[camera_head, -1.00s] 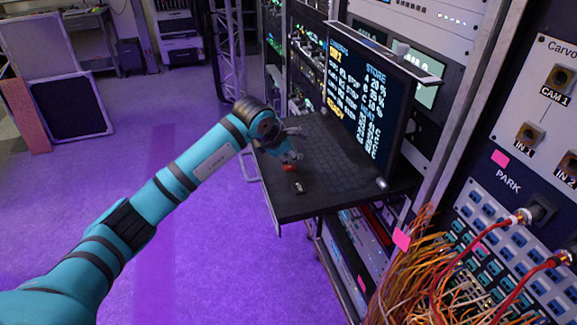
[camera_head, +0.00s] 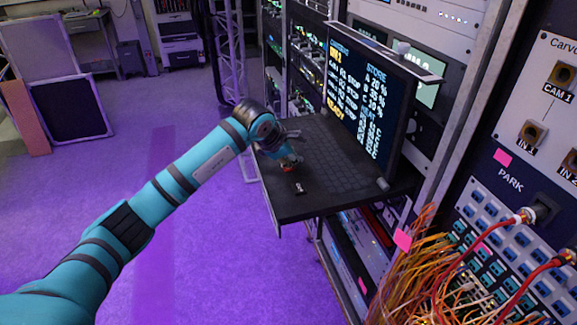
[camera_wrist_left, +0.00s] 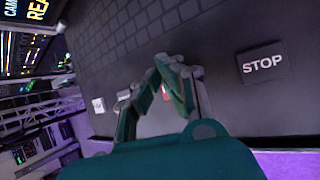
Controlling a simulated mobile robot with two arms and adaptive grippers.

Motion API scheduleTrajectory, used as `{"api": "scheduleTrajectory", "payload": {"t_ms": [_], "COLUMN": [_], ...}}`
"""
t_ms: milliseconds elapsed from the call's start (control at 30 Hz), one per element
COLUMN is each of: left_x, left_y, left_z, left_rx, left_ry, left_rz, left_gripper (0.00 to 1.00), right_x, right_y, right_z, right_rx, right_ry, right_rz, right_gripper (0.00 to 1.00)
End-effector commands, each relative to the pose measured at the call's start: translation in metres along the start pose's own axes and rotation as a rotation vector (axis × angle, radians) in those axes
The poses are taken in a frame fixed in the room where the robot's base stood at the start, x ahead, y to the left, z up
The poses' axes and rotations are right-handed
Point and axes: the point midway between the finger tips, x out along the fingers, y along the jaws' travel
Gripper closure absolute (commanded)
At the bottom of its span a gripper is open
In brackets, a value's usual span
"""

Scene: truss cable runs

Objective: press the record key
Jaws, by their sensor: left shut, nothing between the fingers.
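A keyboard shelf (camera_head: 290,208) with dark keys juts from the rack. A small red key (camera_head: 287,173) lies near its front left edge, under my left gripper (camera_head: 290,162). In the left wrist view, a bit of the red key (camera_wrist_left: 165,92) shows between the fingers of the left gripper (camera_wrist_left: 152,80); the rest is hidden. The gripper is shut and empty, its tips down close over the red key. I cannot tell whether they touch it. The black STOP key (camera_wrist_left: 263,63) is apart to the right. My right gripper is out of view.
A lit screen (camera_head: 362,95) stands along the shelf's back. Orange cables (camera_head: 425,275) and a patch panel (camera_head: 515,245) are at right. The purple floor (camera_head: 200,270) is clear.

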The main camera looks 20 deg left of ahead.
Motion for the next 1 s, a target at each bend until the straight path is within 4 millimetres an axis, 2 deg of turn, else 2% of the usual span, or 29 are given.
{"api": "scheduleTrajectory", "payload": {"t_ms": [533,1000], "left_x": [0.003,-0.011], "left_y": [-0.002,0.006], "left_z": [-0.002,0.005], "left_rx": [0.0,0.0], "left_ry": [0.002,0.001], "left_rz": [-0.001,0.0], "left_gripper": [1.0,1.0], "right_x": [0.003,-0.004], "right_y": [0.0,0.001], "right_z": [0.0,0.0], "right_rx": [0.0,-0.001], "right_ry": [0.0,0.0], "right_rz": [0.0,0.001], "right_gripper": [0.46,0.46]}}
